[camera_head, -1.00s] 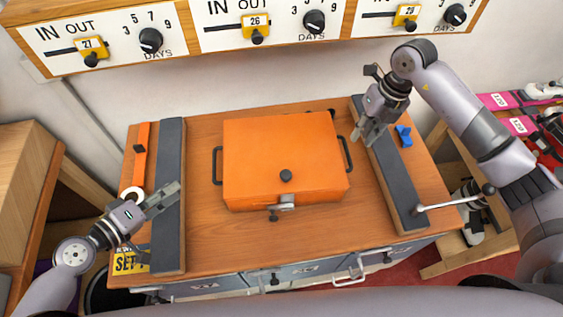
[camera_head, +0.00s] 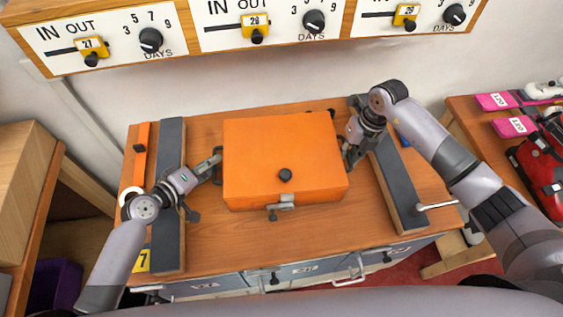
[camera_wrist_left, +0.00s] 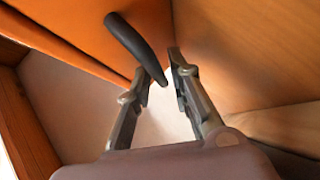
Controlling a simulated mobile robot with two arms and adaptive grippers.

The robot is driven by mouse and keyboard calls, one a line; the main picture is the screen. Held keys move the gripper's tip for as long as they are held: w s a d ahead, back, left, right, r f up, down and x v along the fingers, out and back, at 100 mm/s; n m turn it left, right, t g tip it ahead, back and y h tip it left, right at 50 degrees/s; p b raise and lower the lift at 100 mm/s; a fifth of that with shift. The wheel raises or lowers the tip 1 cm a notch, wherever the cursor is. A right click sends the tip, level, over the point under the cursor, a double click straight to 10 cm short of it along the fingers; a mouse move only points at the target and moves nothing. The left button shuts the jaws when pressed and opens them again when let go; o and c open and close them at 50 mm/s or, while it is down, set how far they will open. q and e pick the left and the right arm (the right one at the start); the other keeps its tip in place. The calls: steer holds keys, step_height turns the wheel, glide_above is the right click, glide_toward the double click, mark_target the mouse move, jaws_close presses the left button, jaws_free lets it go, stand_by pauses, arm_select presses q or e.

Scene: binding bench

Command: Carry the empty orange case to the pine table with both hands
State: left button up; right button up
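The orange case (camera_head: 285,150) sits shut on the wooden bench top (camera_head: 235,245), its latch toward me; its inside is hidden. My left gripper (camera_head: 216,162) is at the case's left side, by the dark left handle. In the left wrist view, the black handle (camera_wrist_left: 133,45) reaches down between the fingertips of my left gripper (camera_wrist_left: 165,72), which stand apart with a gap around it. My right gripper (camera_head: 350,160) is at the case's right side, over the right handle; its fingers are too hidden to tell whether they hold it. I cannot tell which table is the pine one.
Long grey-topped bars flank the case, one left (camera_head: 170,200) and one right (camera_head: 395,190). A wooden panel with dials (camera_head: 225,30) hangs above the back. A wooden table (camera_head: 470,110) at right bears pink and red items. Wooden furniture (camera_head: 25,185) stands at left.

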arm_select(q)
steer(key=shift+c, duration=0.2)
arm_select(e)
steer(key=shift+c, duration=0.2)
arm_select(q)
jaws_close()
arm_select(e)
jaws_close()
arm_select(q)
steer(key=shift+w+r, duration=0.1)
steer(key=shift+r, duration=0.1)
arm_select(e)
steer(key=shift+w+r, duration=0.15)
steer(key=shift+r, duration=0.05)
